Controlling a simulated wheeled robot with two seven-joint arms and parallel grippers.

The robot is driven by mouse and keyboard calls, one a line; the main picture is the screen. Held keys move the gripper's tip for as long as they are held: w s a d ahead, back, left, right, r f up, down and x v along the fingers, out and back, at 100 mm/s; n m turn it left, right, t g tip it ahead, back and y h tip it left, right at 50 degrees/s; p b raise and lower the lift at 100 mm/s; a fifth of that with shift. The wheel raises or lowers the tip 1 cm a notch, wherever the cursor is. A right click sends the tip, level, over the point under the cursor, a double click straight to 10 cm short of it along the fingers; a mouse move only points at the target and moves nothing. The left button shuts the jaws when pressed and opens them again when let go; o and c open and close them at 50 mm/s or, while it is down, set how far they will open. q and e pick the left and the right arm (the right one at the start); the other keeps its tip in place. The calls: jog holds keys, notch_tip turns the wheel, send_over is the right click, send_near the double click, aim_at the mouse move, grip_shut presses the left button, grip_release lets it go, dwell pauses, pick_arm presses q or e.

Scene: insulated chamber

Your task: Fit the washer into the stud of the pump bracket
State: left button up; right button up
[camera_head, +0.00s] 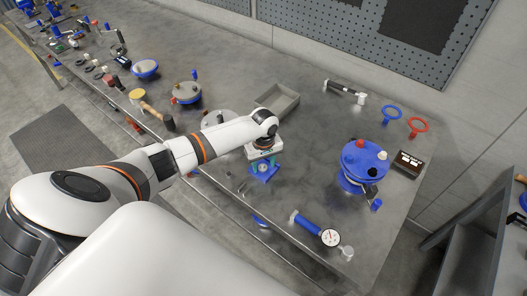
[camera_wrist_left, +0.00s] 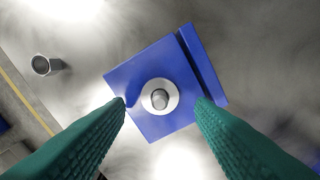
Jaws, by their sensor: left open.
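The pump bracket is a blue block with a raised lip along one side. It fills the middle of the left wrist view (camera_wrist_left: 143,73) and shows under my left gripper in the head view (camera_head: 262,179). The pale metal washer (camera_wrist_left: 148,106) lies around the bracket's grey stud (camera_wrist_left: 160,99), seen from above; I cannot tell whether it is fully down. My left gripper (camera_wrist_left: 162,104) has its green fingers spread, one on each side of the washer, with nothing between them touching. In the head view the left gripper (camera_head: 264,164) is over the bracket. My right gripper is not in view.
A small grey cylinder (camera_wrist_left: 42,65) stands near the table edge. A grey tray (camera_head: 277,102) lies behind my gripper. A blue round fixture (camera_head: 362,160) stands to the right, and a blue gauge tool (camera_head: 310,224) lies at the front. Table between them is clear.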

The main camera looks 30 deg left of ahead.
aim_at(264, 169)
pick_arm(q)
notch_tip(264, 169, up, 11)
jog(key=b, duration=0.1)
dwell(0.6)
